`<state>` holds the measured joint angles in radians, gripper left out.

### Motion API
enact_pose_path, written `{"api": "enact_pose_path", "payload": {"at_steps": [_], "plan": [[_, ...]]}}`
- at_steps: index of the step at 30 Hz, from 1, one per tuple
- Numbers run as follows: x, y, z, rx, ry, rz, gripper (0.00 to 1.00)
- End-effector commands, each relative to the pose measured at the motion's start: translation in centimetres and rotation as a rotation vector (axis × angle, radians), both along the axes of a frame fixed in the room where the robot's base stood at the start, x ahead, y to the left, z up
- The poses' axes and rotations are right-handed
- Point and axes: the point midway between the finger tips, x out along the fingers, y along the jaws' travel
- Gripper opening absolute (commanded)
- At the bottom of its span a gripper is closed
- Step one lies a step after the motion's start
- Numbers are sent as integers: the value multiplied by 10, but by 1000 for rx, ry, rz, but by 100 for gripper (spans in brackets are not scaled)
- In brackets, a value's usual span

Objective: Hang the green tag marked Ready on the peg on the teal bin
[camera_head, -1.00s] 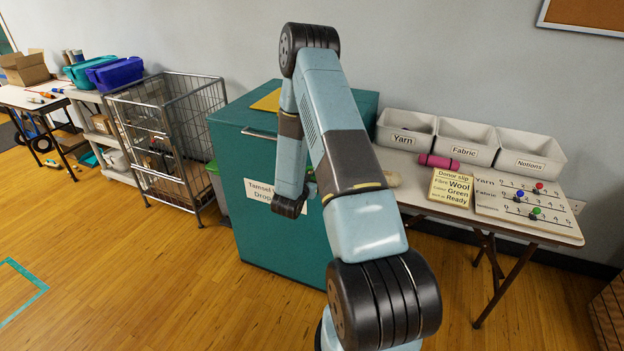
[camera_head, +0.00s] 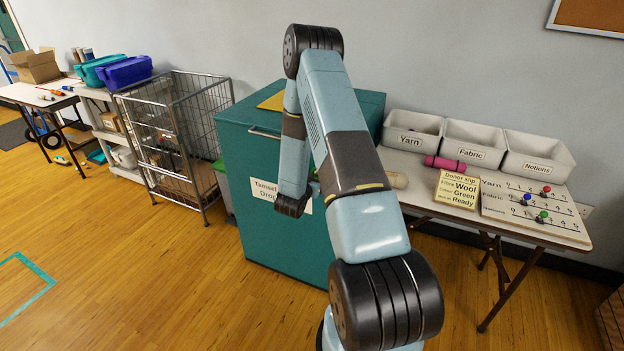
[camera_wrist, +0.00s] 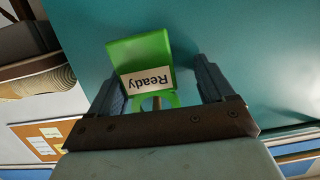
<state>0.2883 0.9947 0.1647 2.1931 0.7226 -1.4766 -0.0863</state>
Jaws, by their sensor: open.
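The green tag marked Ready (camera_wrist: 142,52) shows upside down in the wrist view, against a teal surface (camera_wrist: 240,50). My gripper (camera_wrist: 156,74) is open, with one finger on each side of the tag and a gap at each. A short brown peg (camera_wrist: 157,103) shows within the tag's green loop, near the gripper's palm. The loop appears to be around the peg; close contact is hard to tell. In the head view the large teal bin (camera_head: 235,175) stands behind my arm, its white label partly covered. My gripper is hidden there behind the arm.
Right of the bin, a table (camera_head: 415,180) holds white bins (camera_head: 473,145), a pink roll (camera_head: 445,163), a donor slip (camera_head: 458,190) and a counting board (camera_head: 535,212). A wire cage (camera_head: 180,140) stands left of the bin. The floor at front left is clear.

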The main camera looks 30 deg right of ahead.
Motion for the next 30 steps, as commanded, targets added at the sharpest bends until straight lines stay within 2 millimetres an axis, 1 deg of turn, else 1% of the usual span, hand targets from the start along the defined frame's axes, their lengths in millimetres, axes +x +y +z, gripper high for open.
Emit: {"api": "enact_pose_path", "payload": {"at_steps": [1, 5, 8, 12, 15, 21, 27, 30], "plan": [[-2, -18, -4, 3, 2, -24, 89], [-8, -12, -2, 3, 1, -26, 89], [-20, 1, 3, 3, -1, -23, 89], [-39, 30, 16, 1, -9, -8, 89], [-50, 51, 22, 0, -11, 2, 89], [-71, 85, 31, -3, -14, 10, 89], [-87, 107, 36, -4, -14, 13, 89], [-93, 113, 38, -4, -15, 12, 89]]}}
